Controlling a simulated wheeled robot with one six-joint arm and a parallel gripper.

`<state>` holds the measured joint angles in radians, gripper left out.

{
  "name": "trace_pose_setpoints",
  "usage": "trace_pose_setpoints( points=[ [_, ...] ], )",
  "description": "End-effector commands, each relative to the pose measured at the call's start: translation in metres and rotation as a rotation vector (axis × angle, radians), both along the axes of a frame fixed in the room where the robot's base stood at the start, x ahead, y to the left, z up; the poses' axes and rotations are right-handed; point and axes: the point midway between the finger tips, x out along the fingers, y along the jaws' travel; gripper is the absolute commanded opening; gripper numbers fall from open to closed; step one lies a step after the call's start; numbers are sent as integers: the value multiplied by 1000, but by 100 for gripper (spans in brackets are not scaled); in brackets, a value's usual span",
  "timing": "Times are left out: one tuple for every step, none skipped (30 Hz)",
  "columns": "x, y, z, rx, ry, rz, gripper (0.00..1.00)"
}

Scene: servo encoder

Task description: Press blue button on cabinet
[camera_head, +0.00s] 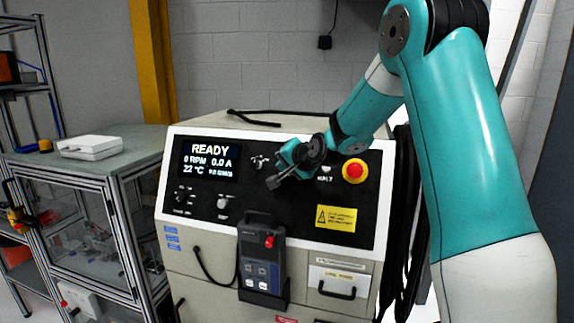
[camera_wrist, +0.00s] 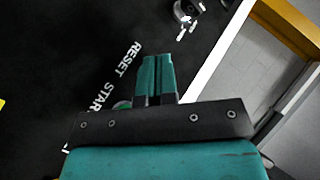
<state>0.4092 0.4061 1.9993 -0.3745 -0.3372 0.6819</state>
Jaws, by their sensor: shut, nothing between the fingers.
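The cabinet's black control panel (camera_head: 265,220) faces me in the head view, and it fills the left of the wrist view (camera_wrist: 60,60). My gripper (camera_head: 273,182) is in front of the panel's middle, fingers shut and empty; the shut teal fingers (camera_wrist: 157,62) show in the wrist view. The printed RESET label (camera_wrist: 128,58) lies just left of the fingers, with a partly covered START label lower. I see no blue button; my gripper and wrist cover part of the panel. I cannot tell whether the fingertips touch the panel.
A red stop button (camera_head: 354,171) on a yellow base is right of my wrist. A READY display (camera_head: 210,160) and knobs are at left. A pendant (camera_head: 262,265) hangs on the cabinet front. A glass-sided bench (camera_head: 85,190) stands left; black cables hang at right.

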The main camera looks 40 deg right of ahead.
Motion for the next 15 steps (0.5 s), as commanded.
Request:
trace_pose_setpoints(
  points=[
    [0,0,0,0,0,0,0],
    [0,0,0,0,0,0,0],
    [0,0,0,0,0,0,0],
    [0,0,0,0,0,0,0],
    [0,0,0,0,0,0,0],
    [0,0,0,0,0,0,0],
    [-1,1,1,0,0,0,0],
    [-2,3,2,0,-1,0,0],
    [-3,5,4,0,-2,1,0],
    [-4,7,6,-1,-2,1,0],
    [-6,9,7,0,-2,1,0],
    [-9,13,9,0,-1,0,0],
    [-11,15,10,-1,-2,1,0],
    [-12,17,12,-1,-3,1,0],
    [-15,20,13,0,-2,1,0]
  ],
)
